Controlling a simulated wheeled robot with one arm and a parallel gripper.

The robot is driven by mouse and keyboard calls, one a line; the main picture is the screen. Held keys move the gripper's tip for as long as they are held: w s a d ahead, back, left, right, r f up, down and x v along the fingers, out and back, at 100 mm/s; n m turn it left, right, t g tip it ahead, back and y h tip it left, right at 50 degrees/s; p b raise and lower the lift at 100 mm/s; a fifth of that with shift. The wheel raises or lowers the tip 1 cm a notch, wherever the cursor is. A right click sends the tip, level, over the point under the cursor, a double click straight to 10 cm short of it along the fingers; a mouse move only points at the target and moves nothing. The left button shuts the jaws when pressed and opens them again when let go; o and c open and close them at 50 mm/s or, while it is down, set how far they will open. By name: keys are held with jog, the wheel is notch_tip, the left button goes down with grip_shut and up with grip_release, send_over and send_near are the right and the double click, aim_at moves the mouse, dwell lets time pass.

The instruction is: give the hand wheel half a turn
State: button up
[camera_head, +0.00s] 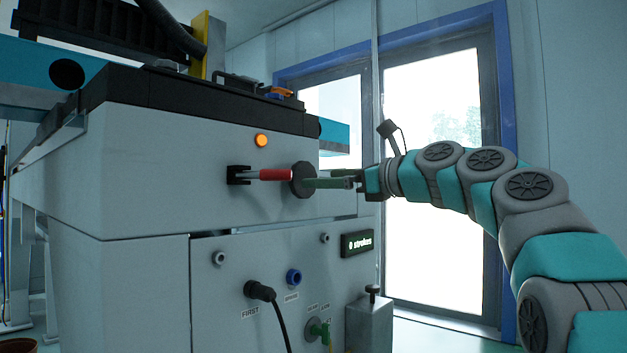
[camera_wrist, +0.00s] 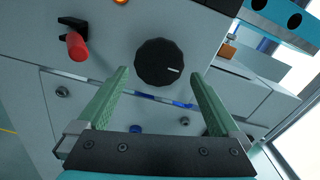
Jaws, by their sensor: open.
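The hand wheel is a dark round knob with a scalloped rim (camera_head: 303,180) on the front of the grey panel fixture. In the wrist view the hand wheel (camera_wrist: 160,63) faces me, with a short white mark on its face pointing right. My gripper (camera_head: 330,183) is in front of the hand wheel, coming from the right. In the wrist view the green fingers of my gripper (camera_wrist: 160,78) are spread wide, one to each side of the wheel and lower in the picture. Nothing is between them. I cannot tell whether the fingertips reach past the wheel's front face.
A red-handled lever (camera_head: 275,175) on a black bracket sits just left of the wheel. An orange lamp (camera_head: 261,140) is above. Below are a black plug with cable (camera_head: 260,291), a blue socket (camera_head: 293,276) and a "strokes" display (camera_head: 357,243). A glazed door stands behind my arm.

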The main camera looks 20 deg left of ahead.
aim_at(298, 180)
jog(key=shift+p+x, duration=0.8)
jog(key=shift+x, duration=2.55)
jog(key=c, duration=1)
jog(key=shift+n, duration=0.3)
